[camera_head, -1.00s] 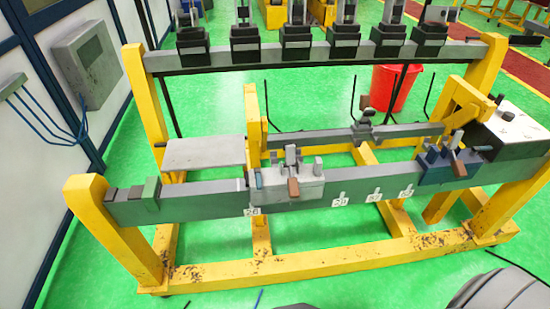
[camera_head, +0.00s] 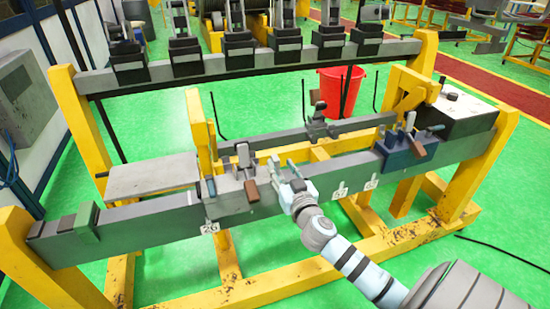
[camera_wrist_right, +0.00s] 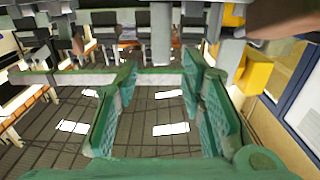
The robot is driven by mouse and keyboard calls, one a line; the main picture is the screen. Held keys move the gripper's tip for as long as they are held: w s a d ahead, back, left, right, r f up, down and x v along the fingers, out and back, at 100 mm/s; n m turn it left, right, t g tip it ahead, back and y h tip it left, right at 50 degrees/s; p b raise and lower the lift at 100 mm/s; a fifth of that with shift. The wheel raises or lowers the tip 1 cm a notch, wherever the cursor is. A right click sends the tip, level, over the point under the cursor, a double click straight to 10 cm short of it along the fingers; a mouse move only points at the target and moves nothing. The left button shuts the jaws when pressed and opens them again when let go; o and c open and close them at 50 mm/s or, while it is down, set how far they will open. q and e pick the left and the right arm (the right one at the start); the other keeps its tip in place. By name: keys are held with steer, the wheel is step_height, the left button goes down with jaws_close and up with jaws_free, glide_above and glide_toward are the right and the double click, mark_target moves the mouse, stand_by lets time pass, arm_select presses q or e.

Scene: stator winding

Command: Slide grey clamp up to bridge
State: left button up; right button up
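The grey clamp (camera_head: 232,198) sits on the long green-grey front beam, beside the label 26. It has an upright lever and a brown handle. My right gripper (camera_head: 283,168) is open, its two fingers apart, just right of the grey clamp. I cannot tell whether it touches the clamp. In the right wrist view, the open fingers (camera_wrist_right: 160,105) have nothing visibly between them. I cannot tell for sure which part is the bridge. A grey crossbar (camera_head: 345,125) with a small fixture runs behind the beam. My left gripper is not in view.
A blue clamp (camera_head: 405,152) stands farther right on the beam, near a grey box (camera_head: 455,112). A green block (camera_head: 78,222) is at the left end. A flat grey plate (camera_head: 150,178) lies behind the beam. Yellow posts stand around, and a red bucket (camera_head: 340,90) is behind.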

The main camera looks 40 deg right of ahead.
mark_target(277, 162)
steer(key=x, duration=0.5)
steer(key=shift+w, duration=0.3)
steer(key=shift+d, duration=0.1)
jaws_close()
